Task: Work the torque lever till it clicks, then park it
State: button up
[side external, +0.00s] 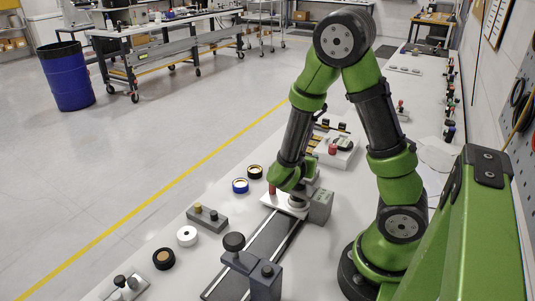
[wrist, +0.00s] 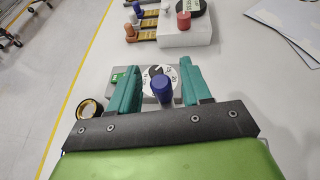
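In the wrist view, a blue-capped upright post (wrist: 162,88) stands in front of a white-and-black marked dial (wrist: 172,75) on a grey unit with a small green patch (wrist: 118,79). I cannot tell for sure whether this post is the torque lever. My gripper (wrist: 158,66) is open, its teal fingers on either side of the post with gaps showing. In the side view my gripper (side external: 287,181) is low over the bench, beside a grey box (side external: 320,206); its fingertips are mostly hidden there. A black ball-topped handle (side external: 234,242) stands on a dark bracket (side external: 265,278) in the foreground.
A white block with a red knob (wrist: 184,21) and several colored sliders (wrist: 138,13) lies beyond the dial. A black-and-gold ring (wrist: 90,107) is left of my gripper. A dark rail (side external: 253,252) runs toward the foreground. A two-button grey block (side external: 207,217) sits left.

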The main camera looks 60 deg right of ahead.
jog(key=v, duration=1.7)
jog(key=shift+c, duration=0.5)
